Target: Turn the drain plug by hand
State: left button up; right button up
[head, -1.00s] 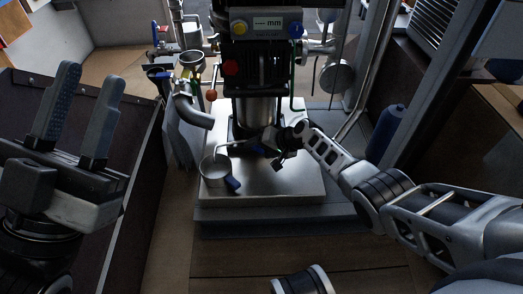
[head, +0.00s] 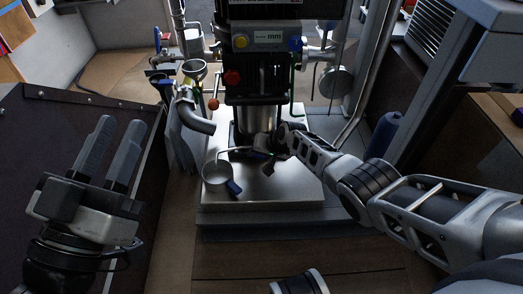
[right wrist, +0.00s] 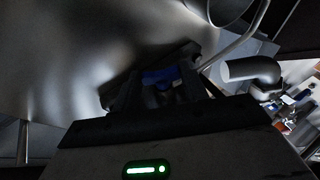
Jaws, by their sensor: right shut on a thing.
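The drain plug appears to be the small blue part (right wrist: 158,76) between my right gripper's fingers in the right wrist view. My right gripper (head: 266,148) is shut on it, low at the front of the machine's steel cylinder (head: 252,115). In the head view my gripper and wrist mostly hide the plug, so I cannot tell how far it is turned. In the right wrist view the dark fingers (right wrist: 160,88) stand on both sides of it. My left gripper (head: 118,122) is open and empty at the left, far from the plug.
A curved grey pipe (head: 193,115) stands at the left. A blue cylinder (head: 384,134) is at the right.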

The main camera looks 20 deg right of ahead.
jog(key=shift+a+r+h, duration=0.15)
jog(key=shift+h, duration=0.55)
jog(key=shift+w+n+g+h, duration=0.1)
jog(key=shift+n+g+h, duration=0.2)
jog(key=shift+g+h, duration=0.15)
pick_arm(q)
jog(key=shift+f, duration=0.15)
pick_arm(e)
jog(key=shift+a+h, duration=0.1)
jog(key=shift+h, duration=0.65)
jog(key=o, duration=1)
jog(key=shift+r, duration=0.1)
